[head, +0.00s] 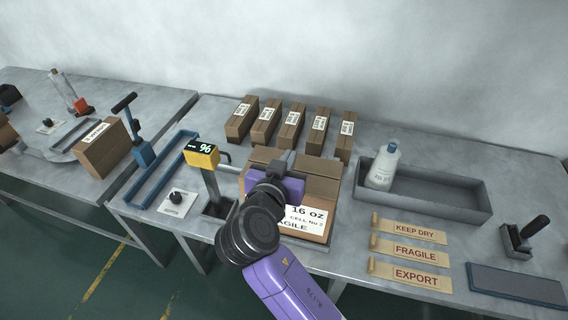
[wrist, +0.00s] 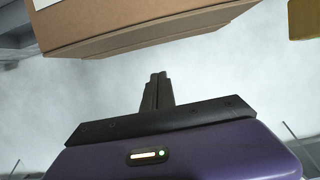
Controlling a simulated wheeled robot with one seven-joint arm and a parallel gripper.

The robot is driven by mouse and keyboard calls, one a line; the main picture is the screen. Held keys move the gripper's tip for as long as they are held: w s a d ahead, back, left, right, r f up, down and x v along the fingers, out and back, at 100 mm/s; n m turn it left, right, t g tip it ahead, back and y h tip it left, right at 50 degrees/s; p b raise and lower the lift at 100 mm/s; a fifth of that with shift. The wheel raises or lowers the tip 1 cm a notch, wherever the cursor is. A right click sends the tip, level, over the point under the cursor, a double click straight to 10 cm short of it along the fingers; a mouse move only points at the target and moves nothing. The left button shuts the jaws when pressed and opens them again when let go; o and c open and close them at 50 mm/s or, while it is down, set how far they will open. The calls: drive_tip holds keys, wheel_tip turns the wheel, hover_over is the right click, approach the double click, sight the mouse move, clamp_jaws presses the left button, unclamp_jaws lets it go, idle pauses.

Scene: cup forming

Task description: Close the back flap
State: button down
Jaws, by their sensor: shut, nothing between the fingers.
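The open cardboard box (head: 326,187) stands in the middle of the table, with a white label on its near side reading "16 OZ" and "FRAGILE". My purple gripper and arm hide the left part of its top and much of its front. A raised cardboard panel shows along the box's far side, but I cannot tell exactly how the back flap lies. My gripper (head: 287,158) is over the far left part of the box. In the wrist view my gripper (wrist: 157,80) has its fingers together and empty, with a brown cardboard edge (wrist: 150,32) just beyond them.
A row of several closed boxes (head: 290,130) stands behind. A yellow display (head: 201,154) reading 96 stands left. A grey tray (head: 450,195) with a white bottle (head: 383,167) is right. Label strips (head: 408,250) and a hand stamp (head: 522,236) lie front right.

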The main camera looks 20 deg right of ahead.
drive_tip(key=shift+x, duration=0.95)
wheel_tip(320, 180, down, 2)
drive_tip(key=shift+s+a+f+p, duration=0.15)
drive_tip(key=shift+s+f+p, duration=0.05)
drive_tip(key=shift+p, duration=0.35)
drive_tip(key=shift+f, duration=0.75)
drive_tip(key=shift+f, duration=0.1)
